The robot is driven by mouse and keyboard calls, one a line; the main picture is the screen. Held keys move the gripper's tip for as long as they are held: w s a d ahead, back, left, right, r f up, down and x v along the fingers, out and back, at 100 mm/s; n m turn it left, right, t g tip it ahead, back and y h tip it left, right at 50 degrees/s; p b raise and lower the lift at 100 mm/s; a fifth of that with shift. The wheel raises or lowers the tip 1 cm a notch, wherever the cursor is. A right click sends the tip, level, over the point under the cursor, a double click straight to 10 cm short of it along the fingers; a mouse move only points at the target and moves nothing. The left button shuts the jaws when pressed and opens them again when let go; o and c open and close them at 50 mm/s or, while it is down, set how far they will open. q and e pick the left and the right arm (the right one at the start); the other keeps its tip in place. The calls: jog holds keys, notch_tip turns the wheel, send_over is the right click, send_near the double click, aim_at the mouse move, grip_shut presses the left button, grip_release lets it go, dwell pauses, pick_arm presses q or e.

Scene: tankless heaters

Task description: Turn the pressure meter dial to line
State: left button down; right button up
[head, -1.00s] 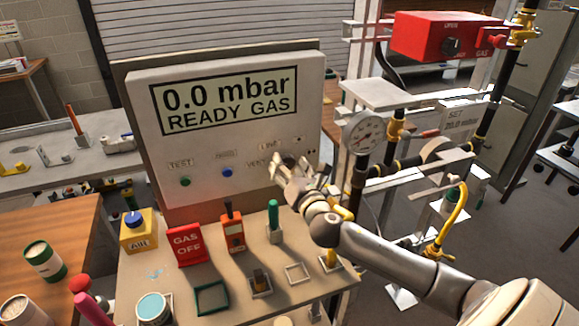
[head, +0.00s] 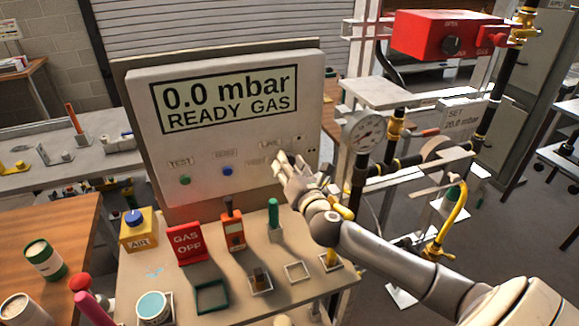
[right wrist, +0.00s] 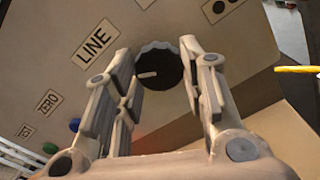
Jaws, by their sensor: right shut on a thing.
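The meter dial is a dark round knob (right wrist: 158,65) with a scalloped edge, on the sloped face of the pressure meter (head: 150,125). Its white mark points left and slightly down in the right wrist view. The LINE label (right wrist: 95,44) lies to the upper left of the knob there. My right gripper (right wrist: 160,75) is shut on the knob, a finger at each side. In the head view the right gripper (head: 283,162) hides most of the knob. The meter's screen (head: 228,98) reads 0.0 mbar, READY GAS. My left gripper is not in view.
A ZERO label (right wrist: 47,103) and blue button (head: 227,171) lie left of the dial, with a green TEST button (head: 185,180) beyond. A round gauge (head: 363,132) and pipes stand close on the right. A red GAS OFF sign (head: 187,244) and small tools stand below.

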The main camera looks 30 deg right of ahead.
jog(key=shift+m, duration=3.8)
jog(key=o, duration=1)
jog(key=shift+s, duration=0.15)
jog(key=v, duration=1.1)
jog(key=shift+s, duration=0.4)
